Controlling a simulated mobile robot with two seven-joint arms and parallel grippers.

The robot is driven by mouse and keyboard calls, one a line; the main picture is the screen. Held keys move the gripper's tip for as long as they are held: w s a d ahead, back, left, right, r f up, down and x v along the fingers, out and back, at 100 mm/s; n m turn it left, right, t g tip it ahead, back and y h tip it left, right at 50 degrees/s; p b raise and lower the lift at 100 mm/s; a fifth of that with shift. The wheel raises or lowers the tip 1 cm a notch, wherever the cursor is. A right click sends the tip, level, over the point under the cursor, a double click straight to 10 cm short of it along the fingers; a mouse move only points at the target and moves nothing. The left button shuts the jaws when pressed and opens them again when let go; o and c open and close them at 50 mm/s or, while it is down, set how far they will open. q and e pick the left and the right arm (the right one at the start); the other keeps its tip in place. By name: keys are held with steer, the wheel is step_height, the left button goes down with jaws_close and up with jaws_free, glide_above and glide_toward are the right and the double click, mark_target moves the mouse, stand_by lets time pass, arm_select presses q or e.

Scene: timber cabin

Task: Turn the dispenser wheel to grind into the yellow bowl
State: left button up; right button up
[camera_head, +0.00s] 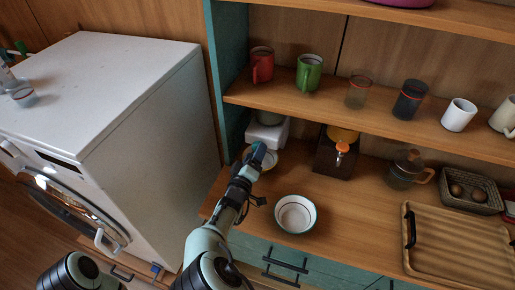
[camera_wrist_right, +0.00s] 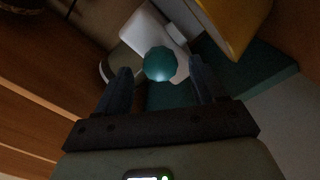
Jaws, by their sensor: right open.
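A white dispenser (camera_head: 281,131) stands on the counter at the back left, against the teal side panel, partly hidden by my right gripper. A pale bowl (camera_head: 267,162) shows only in part behind the gripper; its colour is hard to judge. My right gripper (camera_head: 257,152) is at the dispenser's front. In the right wrist view its fingers are open, and a round teal knob (camera_wrist_right: 160,64), likely the wheel, shows between and beyond the fingertips. I cannot tell whether they touch it. A large yellow surface (camera_wrist_right: 236,22) fills the upper right there. My left gripper is out of view.
An orange-tapped dispenser (camera_head: 342,150), glass jug (camera_head: 405,170), egg basket (camera_head: 471,190) and ribbed tray (camera_head: 455,245) are to the right. Mugs line the shelf (camera_head: 390,127) above. A washing machine (camera_head: 150,120) is left.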

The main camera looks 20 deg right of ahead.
steer(key=shift+x, duration=1.55)
steer(key=shift+c, duration=0.3)
steer(key=c, duration=1)
steer(key=shift+m, duration=0.4)
